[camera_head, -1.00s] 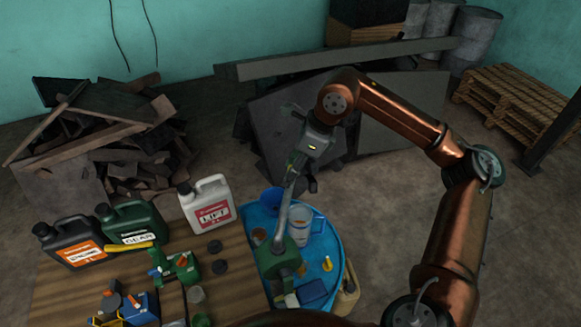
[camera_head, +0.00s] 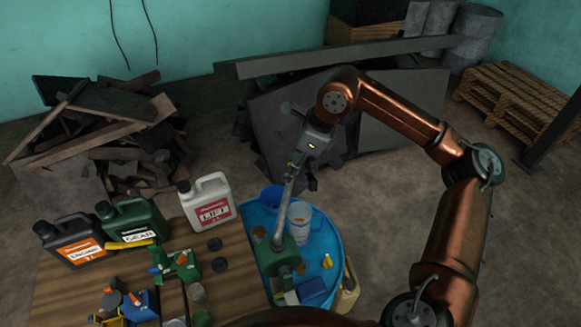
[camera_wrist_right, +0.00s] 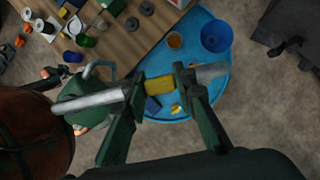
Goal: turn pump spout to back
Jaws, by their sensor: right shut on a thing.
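The green pump body (camera_head: 278,258) sits over the blue round tray (camera_head: 336,243) at the bottom centre of the head view. A long grey spout (camera_head: 284,212) rises from it toward my right gripper (camera_head: 293,172). In the wrist view, the spout (camera_wrist_right: 92,103) runs across to my right gripper (camera_wrist_right: 161,88). A yellow section (camera_wrist_right: 158,85) lies between the two green fingers, which are shut on the spout. The green body (camera_wrist_right: 75,89) shows at the left. My left gripper is not in view.
A wooden table (camera_head: 232,288) left of the tray holds a black jug (camera_head: 72,242), a green jug (camera_head: 131,222), a white jug (camera_head: 207,203) and small tools. A blue cup (camera_head: 271,198) and a white cup (camera_head: 299,222) stand in the tray. Scrap boards lie behind.

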